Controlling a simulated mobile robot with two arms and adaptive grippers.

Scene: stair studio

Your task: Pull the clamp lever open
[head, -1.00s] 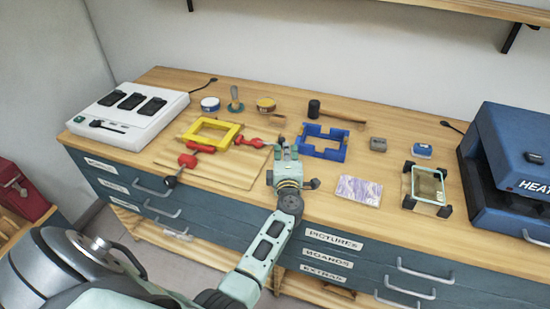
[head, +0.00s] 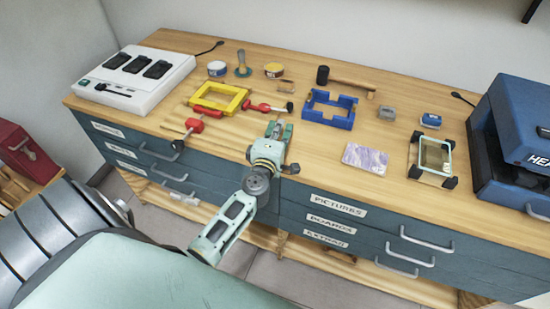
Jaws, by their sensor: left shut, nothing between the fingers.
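A yellow frame (head: 219,98) lies on the wooden bench with two red clamps at its edges. The front red clamp (head: 194,125) has a lever with a black knob (head: 178,146) that points toward the bench's front edge. The right red clamp (head: 260,106) has a lever pointing right, with a black knob (head: 290,106) at its end. My left gripper (head: 279,125) is shut and empty, just in front of the right clamp's lever and apart from it in the picture. My right gripper is not in view.
A blue frame (head: 330,109) stands close to the right of the lever. A mallet (head: 340,80) lies behind. A white charger (head: 135,78) is at the left, a blue heat press (head: 515,140) at the right. A picture card (head: 365,158) lies near the front; bench around it is clear.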

